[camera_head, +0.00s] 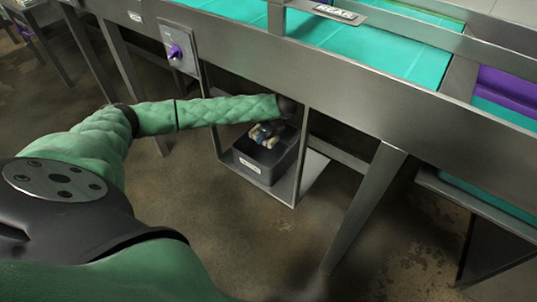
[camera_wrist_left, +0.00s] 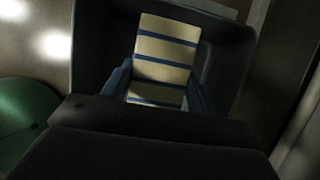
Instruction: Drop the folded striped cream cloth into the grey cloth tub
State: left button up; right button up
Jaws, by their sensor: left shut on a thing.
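The folded striped cloth, cream with blue stripes, stands out in the left wrist view (camera_wrist_left: 165,50) and shows small in the head view (camera_head: 271,140). My left gripper (camera_head: 266,133) is shut on it, with a blue finger on either side in the left wrist view (camera_wrist_left: 160,84). The grey cloth tub (camera_head: 268,171) stands low under the bench, with a label on its front. The cloth is over the tub's opening; its exact height above the tub floor is hard to tell. The tub's dark wall (camera_wrist_left: 238,62) surrounds the cloth in the left wrist view. My right gripper is out of view.
The tub sits in a metal frame (camera_head: 302,150) under the steel bench, whose teal conveyor (camera_head: 375,50) runs above. A purple knob (camera_head: 175,51) is on a panel to the left. A slanted bench leg (camera_head: 365,205) stands to the right. The floor in front is clear.

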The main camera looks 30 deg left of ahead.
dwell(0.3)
pick_arm(q)
jog(key=o, duration=1)
jog(key=shift+f, duration=0.1)
jog(key=shift+c, duration=0.2)
jog(key=shift+v, duration=3.9)
